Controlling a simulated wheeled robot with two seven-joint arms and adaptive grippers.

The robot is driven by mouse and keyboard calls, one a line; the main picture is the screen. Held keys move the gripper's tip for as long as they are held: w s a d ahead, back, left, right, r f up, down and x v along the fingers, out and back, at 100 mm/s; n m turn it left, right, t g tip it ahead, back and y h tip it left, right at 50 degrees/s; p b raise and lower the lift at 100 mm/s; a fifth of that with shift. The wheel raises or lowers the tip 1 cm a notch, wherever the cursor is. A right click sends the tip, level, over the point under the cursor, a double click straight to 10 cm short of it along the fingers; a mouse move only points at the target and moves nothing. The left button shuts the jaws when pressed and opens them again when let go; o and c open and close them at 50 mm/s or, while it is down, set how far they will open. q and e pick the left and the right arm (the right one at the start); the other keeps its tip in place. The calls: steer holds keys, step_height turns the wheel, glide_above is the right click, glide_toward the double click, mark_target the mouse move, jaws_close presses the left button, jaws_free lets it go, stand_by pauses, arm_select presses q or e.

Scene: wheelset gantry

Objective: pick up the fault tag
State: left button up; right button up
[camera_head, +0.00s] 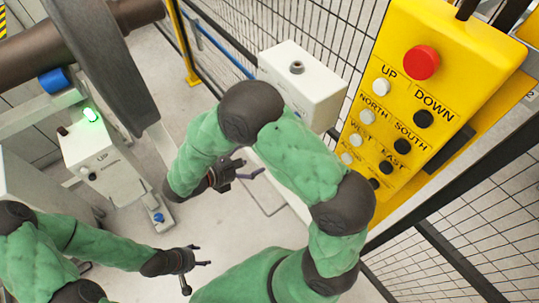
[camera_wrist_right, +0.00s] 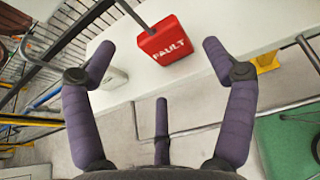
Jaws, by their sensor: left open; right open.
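The fault tag (camera_wrist_right: 164,44) is a red block with white FAULT lettering, in the right wrist view near the top middle. A dark rod or strap runs from it to the upper left, and a pale surface lies behind it. My right gripper (camera_head: 250,169) is open and empty. In the right wrist view its purple fingers spread to either side below the tag, and none touches it. I cannot make out the tag in the head view, where my right arm covers much of the middle. My left gripper (camera_head: 196,276) is open and empty at the bottom left.
A yellow control pendant (camera_head: 455,75) with a red button stands at the upper right. A white box (camera_head: 303,85) is near the mesh fence (camera_head: 300,22). A grey machine with a green light (camera_head: 91,115) and a large dark wheel (camera_head: 102,60) stand at left.

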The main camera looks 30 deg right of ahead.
steer(key=b+x, duration=0.2)
steer(key=x, duration=0.3)
steer(key=shift+d+f+b, duration=0.1)
steer(key=shift+f+b, duration=0.15)
steer(key=shift+b, duration=0.05)
steer(key=shift+d, duration=0.25)
steer(key=shift+c, duration=0.3)
steer(key=c, duration=1.4)
steer(key=shift+s, duration=0.1)
